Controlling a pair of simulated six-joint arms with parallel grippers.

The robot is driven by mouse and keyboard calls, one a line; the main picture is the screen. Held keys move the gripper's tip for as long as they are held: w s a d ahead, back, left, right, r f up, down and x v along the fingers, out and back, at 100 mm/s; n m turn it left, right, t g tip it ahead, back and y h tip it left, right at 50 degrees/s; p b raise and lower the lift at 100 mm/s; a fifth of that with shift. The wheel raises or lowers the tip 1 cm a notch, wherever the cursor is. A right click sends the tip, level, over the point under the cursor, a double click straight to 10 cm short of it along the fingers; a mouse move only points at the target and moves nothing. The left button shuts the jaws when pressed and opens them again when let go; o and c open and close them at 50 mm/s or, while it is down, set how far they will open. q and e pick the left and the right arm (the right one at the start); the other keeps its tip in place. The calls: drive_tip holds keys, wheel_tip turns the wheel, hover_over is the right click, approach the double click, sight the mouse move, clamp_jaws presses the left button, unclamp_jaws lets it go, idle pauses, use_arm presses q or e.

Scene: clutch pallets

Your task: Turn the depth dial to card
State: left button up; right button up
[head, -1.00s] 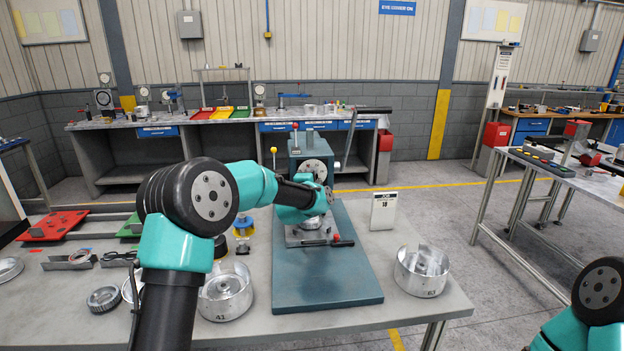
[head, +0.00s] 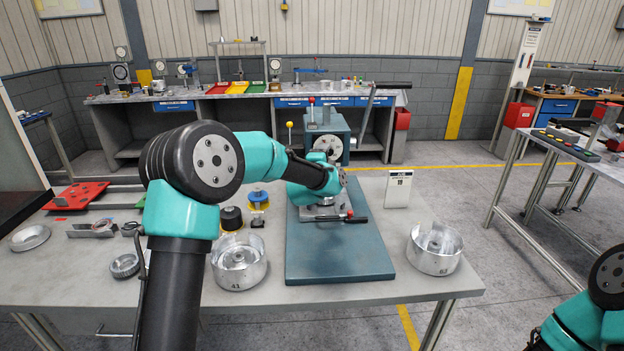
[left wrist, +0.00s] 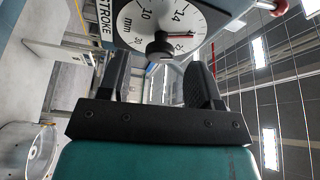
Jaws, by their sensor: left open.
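The depth dial (head: 328,147) is a round white face on the front of the blue-grey press. In the left wrist view the dial (left wrist: 160,22) shows near the top, with numbers 10 and 14, "mm" and a dark central knob (left wrist: 160,48). A thin red mark lies right of the knob; its exact reading is unclear. My left gripper (left wrist: 159,72) is open, its two dark fingers apart on either side just below the knob, holding nothing. In the head view its fingers are hidden by my arm. The white job card (head: 398,188) stands right of the press and appears to read 18.
A silver pan marked 41 (head: 238,264) stands left of the press base plate (head: 335,262), and one marked 63 (head: 434,250) stands right of it. A red-handled lever (head: 350,217) lies across the front of the press. Black and blue knobbed pieces stand left of the plate.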

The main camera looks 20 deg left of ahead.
use_arm(q)
drive_tip(key=s, duration=1.4)
drive_tip(key=shift+s+f, duration=0.15)
drive_tip(key=shift+f, duration=0.3)
